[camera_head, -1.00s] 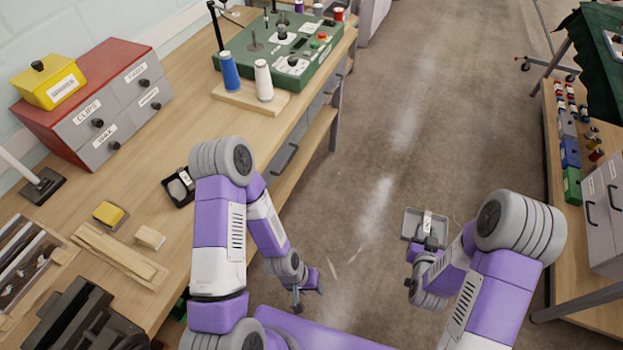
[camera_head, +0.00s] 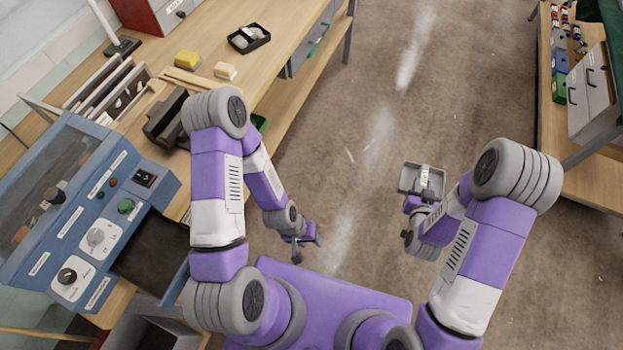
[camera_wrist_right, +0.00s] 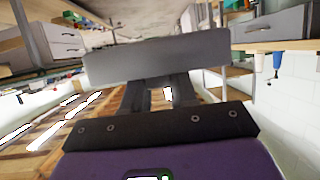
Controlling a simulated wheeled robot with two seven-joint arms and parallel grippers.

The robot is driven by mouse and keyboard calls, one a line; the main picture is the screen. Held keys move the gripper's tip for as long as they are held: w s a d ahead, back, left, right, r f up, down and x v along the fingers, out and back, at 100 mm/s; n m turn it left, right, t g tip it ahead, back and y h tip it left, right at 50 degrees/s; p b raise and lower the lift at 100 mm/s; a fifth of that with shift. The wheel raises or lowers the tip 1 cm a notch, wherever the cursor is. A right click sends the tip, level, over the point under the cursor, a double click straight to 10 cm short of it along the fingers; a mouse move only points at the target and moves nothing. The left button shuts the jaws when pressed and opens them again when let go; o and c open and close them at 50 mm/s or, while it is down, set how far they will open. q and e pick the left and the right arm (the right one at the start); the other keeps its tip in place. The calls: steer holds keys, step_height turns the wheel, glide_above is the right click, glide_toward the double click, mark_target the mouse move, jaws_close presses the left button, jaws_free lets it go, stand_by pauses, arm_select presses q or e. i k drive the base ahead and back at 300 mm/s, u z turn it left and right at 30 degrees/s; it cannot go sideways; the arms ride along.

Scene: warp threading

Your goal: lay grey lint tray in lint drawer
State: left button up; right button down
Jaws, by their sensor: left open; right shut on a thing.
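The grey lint tray (camera_head: 408,181) is held out over the floor at the right in the head view. My right gripper (camera_head: 425,193) is shut on its near side. In the right wrist view the tray (camera_wrist_right: 150,57) shows as a grey slab across the fingers (camera_wrist_right: 160,95). My left gripper (camera_head: 306,243) is open and empty over the floor, well left of the tray. A grey open-topped box (camera_head: 155,328), possibly the lint drawer, shows below the blue machine at the bottom left; no label on it is readable and my left arm stands near it.
The blue machine (camera_head: 75,205) with knobs stands at the left. The wooden bench (camera_head: 285,30) holds a black tray (camera_head: 249,39), a yellow block (camera_head: 187,60) and a dark rack. A shelf with grey drawers (camera_head: 592,95) stands at the right. The floor between is clear.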

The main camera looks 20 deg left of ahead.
mark_target(162, 256)
steer(key=k, duration=0.9)
steer(key=u, duration=1.6)
